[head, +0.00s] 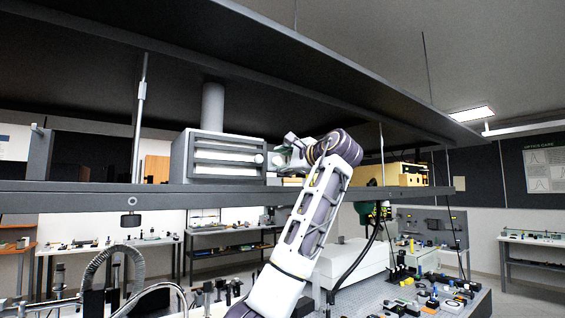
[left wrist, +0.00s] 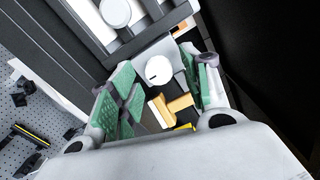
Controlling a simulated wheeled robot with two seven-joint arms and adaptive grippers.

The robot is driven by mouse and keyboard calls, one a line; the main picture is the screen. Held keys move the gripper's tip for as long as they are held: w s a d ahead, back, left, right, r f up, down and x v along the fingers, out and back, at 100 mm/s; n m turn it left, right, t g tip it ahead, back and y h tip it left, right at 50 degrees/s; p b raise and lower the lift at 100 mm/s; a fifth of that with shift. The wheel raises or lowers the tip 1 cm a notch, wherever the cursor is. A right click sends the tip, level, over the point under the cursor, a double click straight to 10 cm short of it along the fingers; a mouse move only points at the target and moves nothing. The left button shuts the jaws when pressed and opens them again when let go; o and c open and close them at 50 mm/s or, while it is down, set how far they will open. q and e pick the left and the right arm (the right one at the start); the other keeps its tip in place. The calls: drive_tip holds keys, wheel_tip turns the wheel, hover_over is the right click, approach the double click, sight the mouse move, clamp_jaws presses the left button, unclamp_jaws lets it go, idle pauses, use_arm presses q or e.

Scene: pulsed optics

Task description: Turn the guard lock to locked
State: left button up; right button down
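A white round knob (left wrist: 158,70) with a short black mark sits on a light grey plate in the left wrist view. It appears to be the guard lock, but no label can be read. My left gripper (left wrist: 157,64) is open, with its green-padded fingers on either side of the knob and small gaps showing. In the head view my left gripper (head: 291,153) is at the right end of the grey slatted box (head: 222,158) on the shelf. The knob's far side and the finger contact there are hidden. My right gripper is not in view.
A larger white knob (left wrist: 115,12) is on the grey box beside the gripper. A tan T-shaped piece (left wrist: 172,108) lies below the marked knob. The dark shelf edge (head: 90,197) runs beneath, and a dark panel (head: 300,66) hangs above. A yellow box (head: 405,174) stands further right.

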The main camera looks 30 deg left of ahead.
use_arm(q)
drive_tip(key=shift+a, duration=0.1)
drive_tip(key=shift+s, duration=0.1)
drive_tip(key=v, duration=1.2)
drive_tip(key=shift+f, duration=0.1)
idle(0.5)
